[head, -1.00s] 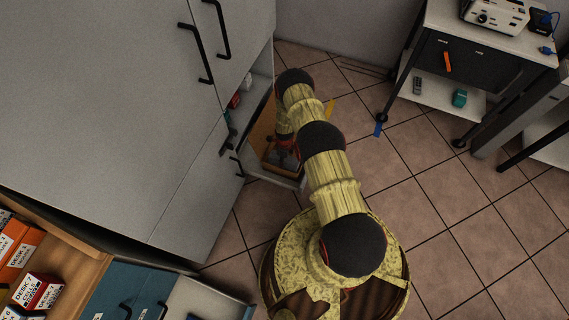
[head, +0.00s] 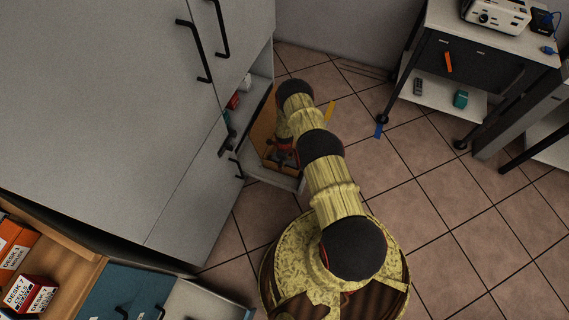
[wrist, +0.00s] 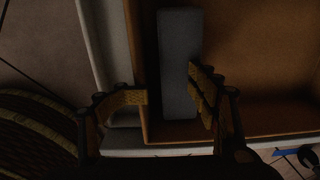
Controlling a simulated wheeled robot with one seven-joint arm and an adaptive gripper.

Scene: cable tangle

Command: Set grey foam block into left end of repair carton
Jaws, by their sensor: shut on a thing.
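The grey foam block (wrist: 179,55) is long and lies between the fingers of my gripper (wrist: 170,85) in the wrist view. My gripper is shut on it. The block is over or in the left end of the brown repair carton (wrist: 255,60), lined up along the carton's left wall. I cannot tell whether it touches the carton floor. In the head view, the carton (head: 262,132) shows partly in the low opening of the grey cabinet, with my gripper (head: 282,158) at it. My arm hides much of the carton there, and the block is not clear.
The grey cabinet (head: 110,100) with black handles stands close on the left. A pale ledge (head: 272,177) runs along the carton's near side. A cart (head: 440,95) stands at the back right. The tiled floor (head: 440,220) on the right is clear.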

